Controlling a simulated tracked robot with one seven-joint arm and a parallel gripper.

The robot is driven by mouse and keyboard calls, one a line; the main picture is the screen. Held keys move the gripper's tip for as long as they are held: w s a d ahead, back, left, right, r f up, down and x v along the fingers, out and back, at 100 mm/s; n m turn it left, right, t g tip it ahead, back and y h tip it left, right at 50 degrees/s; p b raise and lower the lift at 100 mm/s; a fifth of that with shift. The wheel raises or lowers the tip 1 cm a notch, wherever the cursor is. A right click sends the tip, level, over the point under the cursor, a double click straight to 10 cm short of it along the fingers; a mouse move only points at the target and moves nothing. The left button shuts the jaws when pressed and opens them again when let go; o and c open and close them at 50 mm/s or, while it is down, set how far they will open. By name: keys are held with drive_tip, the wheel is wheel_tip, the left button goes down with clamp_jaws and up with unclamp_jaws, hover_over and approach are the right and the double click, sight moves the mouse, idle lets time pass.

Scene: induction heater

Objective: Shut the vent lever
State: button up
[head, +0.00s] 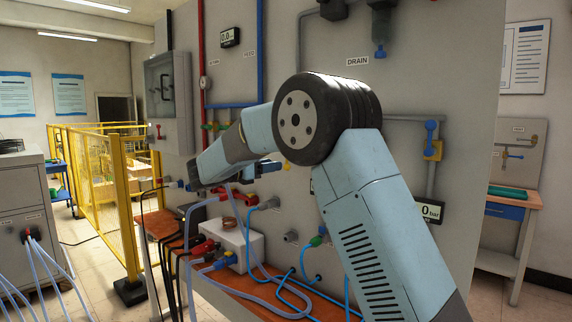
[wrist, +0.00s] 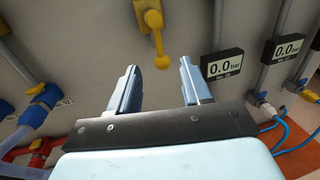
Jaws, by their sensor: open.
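A yellow lever (wrist: 156,35) hangs down from the grey panel in the wrist view, with its rounded end lowest. No readable label marks it as the vent lever. My gripper (wrist: 157,68) is open and empty, facing the panel. The lever's end appears between the two fingertips in the picture, apart from both. How far it is in depth I cannot tell. In the head view my arm hides much of the panel, and a small yellow piece (head: 287,164) shows just beyond my gripper (head: 268,167).
A 0.0 bar gauge (wrist: 222,65) sits close right of my right finger. A second gauge (wrist: 287,48) is farther right. Hoses and a white box (head: 238,245) crowd the shelf below. A blue lever (head: 431,135) is at right.

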drive_tip(key=x, duration=0.7)
drive_tip(key=shift+d, duration=0.15)
drive_tip(key=shift+c, duration=0.4)
clamp_jaws()
